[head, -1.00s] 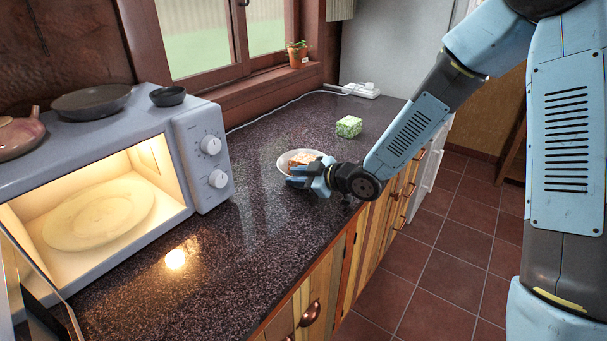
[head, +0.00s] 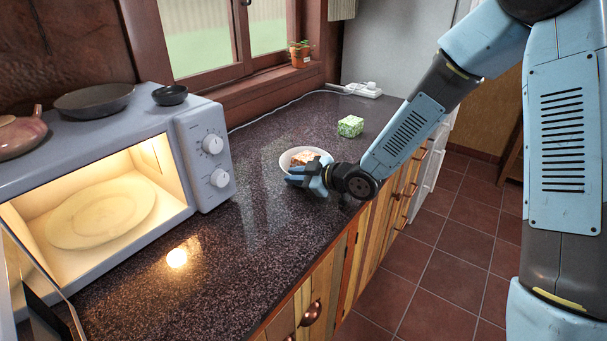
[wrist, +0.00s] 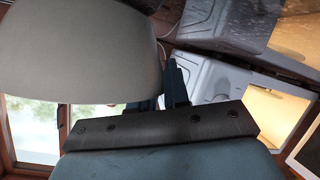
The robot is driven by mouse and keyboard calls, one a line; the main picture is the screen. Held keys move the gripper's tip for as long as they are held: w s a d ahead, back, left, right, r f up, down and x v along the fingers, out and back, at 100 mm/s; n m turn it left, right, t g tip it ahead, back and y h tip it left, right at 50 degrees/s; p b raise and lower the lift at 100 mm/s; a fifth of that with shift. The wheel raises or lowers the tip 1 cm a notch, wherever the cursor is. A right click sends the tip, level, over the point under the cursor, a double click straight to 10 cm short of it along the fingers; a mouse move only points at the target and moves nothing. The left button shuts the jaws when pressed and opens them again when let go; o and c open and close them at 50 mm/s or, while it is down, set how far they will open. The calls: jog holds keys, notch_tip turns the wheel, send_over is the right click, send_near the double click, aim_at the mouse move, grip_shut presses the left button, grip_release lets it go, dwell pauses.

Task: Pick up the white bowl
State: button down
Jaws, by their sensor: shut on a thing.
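The white bowl (head: 286,161) is near the front edge of the dark countertop in the head view, with something brownish inside it. My gripper (head: 295,177) is at the bowl's near side and shut on its rim. In the wrist view the bowl (wrist: 80,50) shows as a large pale curved surface at the upper left, against the dark fingers of my gripper (wrist: 165,95). The fingertips are partly hidden by the bowl. I cannot tell whether the bowl is clear of the counter.
An open, lit microwave (head: 200,150) with a plate (head: 100,214) inside stands at the left, with pans and a teapot on top. A green patterned block (head: 350,126) and a white power strip (head: 362,90) lie behind the bowl. The counter (head: 250,250) in front is clear.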

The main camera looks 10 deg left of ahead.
jog(key=shift+r, duration=0.1)
jog(key=shift+r, duration=0.3)
jog(key=r, duration=0.3)
jog(key=shift+s+d, duration=0.15)
jog(key=shift+d, duration=0.1)
jog(key=s+d+r, duration=0.9)
jog(key=s, duration=0.1)
jog(key=shift+r, duration=0.15)
